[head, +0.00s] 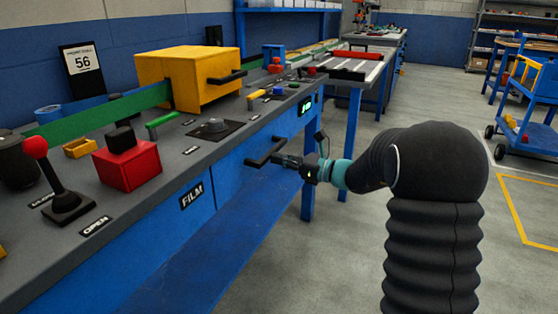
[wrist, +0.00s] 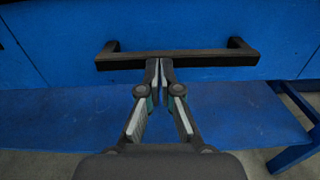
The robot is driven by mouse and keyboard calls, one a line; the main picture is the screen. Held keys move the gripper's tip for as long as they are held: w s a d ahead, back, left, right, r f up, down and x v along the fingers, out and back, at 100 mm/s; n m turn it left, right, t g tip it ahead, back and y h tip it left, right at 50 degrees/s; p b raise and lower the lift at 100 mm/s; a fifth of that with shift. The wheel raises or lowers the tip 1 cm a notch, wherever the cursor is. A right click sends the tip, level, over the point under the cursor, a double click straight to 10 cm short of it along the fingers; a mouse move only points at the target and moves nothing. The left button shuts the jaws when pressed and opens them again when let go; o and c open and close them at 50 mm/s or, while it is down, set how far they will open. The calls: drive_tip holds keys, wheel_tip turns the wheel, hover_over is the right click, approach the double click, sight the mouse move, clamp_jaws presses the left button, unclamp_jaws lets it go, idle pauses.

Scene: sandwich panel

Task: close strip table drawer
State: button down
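The strip table drawer has a blue front (head: 236,170) in the table's front side, with a black bar handle (head: 265,153). In the wrist view the handle (wrist: 210,59) runs level across the drawer front (wrist: 180,25). The front looks about flush with the panel beside it; I cannot tell whether a small gap is left.
The table top holds a lever with a red knob (head: 36,150), a red block (head: 128,165) and a yellow box (head: 190,78). A FILM label (head: 191,196) marks the panel left of the drawer. A blue lower shelf (head: 190,262) lies below.

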drive_tip(key=shift+a+r, duration=0.1)
drive_tip(key=shift+a, duration=0.05)
drive_tip(key=v, duration=1.4)
drive_tip(key=s+f+n+g+h, duration=0.3)
drive_tip(key=s+f+n+g, duration=0.15)
drive_tip(key=f, duration=0.45)
drive_tip(key=s+d+f+n+g+h, duration=0.1)
drive_tip(key=s+n+g+h, duration=0.2)
drive_tip(key=s+n+h, duration=1.2)
drive_tip(key=s+a+r+n+t+y, duration=0.1)
drive_tip(key=s+r+n+t, duration=0.1)
drive_tip(key=s, duration=0.4)
drive_tip(key=s+r+n+t+y, duration=0.1)
drive_tip(key=s+r+n+t, duration=0.1)
drive_tip(key=s+r, duration=0.2)
drive_tip(key=s, duration=0.3)
drive_tip(key=shift+s+a, duration=0.3)
drive_tip(key=shift+a, duration=0.05)
